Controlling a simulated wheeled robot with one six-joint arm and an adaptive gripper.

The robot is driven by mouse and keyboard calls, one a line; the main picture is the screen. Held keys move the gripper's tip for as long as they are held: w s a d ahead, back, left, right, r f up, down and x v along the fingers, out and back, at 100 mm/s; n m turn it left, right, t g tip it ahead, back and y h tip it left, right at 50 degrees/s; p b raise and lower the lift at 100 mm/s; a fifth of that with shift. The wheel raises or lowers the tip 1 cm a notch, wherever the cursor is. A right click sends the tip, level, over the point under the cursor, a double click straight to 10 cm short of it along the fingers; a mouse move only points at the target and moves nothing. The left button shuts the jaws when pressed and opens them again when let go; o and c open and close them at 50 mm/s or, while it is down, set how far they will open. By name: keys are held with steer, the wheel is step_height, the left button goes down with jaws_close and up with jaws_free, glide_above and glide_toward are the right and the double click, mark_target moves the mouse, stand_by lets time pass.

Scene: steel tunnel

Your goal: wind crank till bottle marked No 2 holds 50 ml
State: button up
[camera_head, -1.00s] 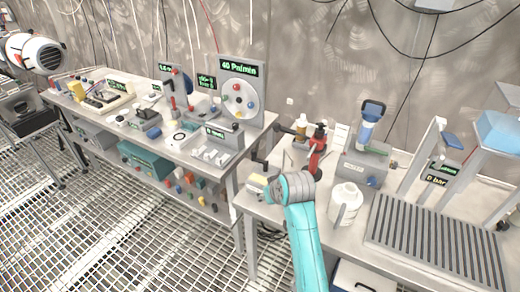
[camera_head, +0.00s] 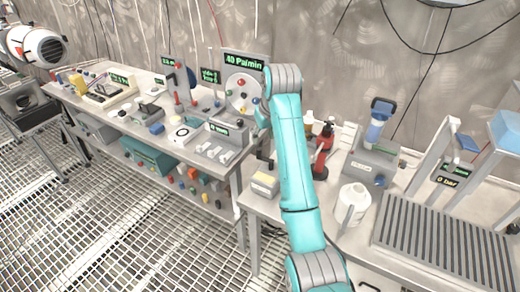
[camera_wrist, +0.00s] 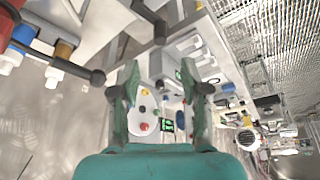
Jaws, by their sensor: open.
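My gripper (camera_wrist: 165,92) is open and empty in the wrist view, its two teal fingers apart. In the head view my arm's end hides most of it. Small bottles (camera_head: 308,122) also show in the head view by a red and black device (camera_head: 325,145). I cannot read a No 2 mark or any fill level.
A panel reading 40 Pa/min (camera_head: 243,70) with coloured knobs stands beyond my gripper. A white jug (camera_head: 351,206), a grey stand with a blue-topped cylinder (camera_head: 377,128) and a ribbed grey tray (camera_head: 440,238) occupy the right bench. A gap separates the benches.

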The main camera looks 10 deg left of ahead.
mark_target(259, 149)
steer(key=x, duration=1)
jaws_close()
